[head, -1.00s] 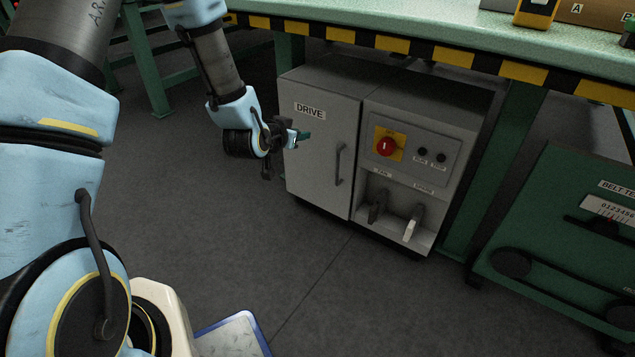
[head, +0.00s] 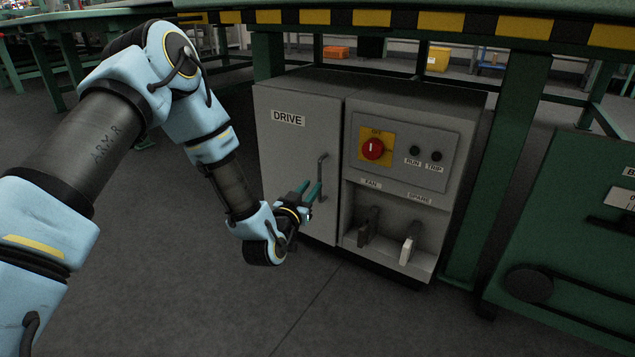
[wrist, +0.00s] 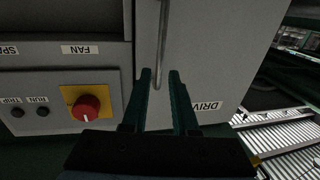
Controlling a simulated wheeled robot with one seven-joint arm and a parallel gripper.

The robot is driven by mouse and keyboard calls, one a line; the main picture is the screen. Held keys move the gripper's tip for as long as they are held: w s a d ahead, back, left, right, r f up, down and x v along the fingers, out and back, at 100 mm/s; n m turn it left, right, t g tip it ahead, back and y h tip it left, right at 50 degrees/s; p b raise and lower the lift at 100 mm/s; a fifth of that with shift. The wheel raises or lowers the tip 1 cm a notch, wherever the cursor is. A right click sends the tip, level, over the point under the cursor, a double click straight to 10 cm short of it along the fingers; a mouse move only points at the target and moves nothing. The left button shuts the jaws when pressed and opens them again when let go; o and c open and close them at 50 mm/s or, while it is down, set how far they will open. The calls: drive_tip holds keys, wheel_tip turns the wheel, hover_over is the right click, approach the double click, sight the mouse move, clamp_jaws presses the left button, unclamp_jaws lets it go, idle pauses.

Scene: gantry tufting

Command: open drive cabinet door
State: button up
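The grey drive cabinet's door (head: 290,150) carries a DRIVE label (head: 288,119) and is shut. Its upright bar handle (head: 322,172) is near the door's right edge. My gripper (head: 311,190) is open, with its teal fingers pointing at the door beside the handle's lower part. In the wrist view, which is upside down, the handle (wrist: 163,40) lines up with the gap between the two fingertips (wrist: 162,76). The fingers are apart, and I cannot tell whether they touch the handle or stop short of it. The door surface (wrist: 215,55) fills the middle of that view.
Right of the door, the panel has a red rotary switch (head: 373,149) on a yellow plate and FAN and SPARE levers (head: 408,250) below. A striped bench edge (head: 412,18) overhangs the cabinet. A green machine (head: 575,240) stands at right. Floor in front (head: 330,315) is clear.

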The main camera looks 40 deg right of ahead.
sight(319, 177)
drive_tip(key=b+x, duration=0.2)
drive_tip(key=x, duration=0.4)
drive_tip(key=shift+w+d, duration=0.15)
drive_tip(key=shift+d, duration=0.2)
clamp_jaws()
idle(1.1)
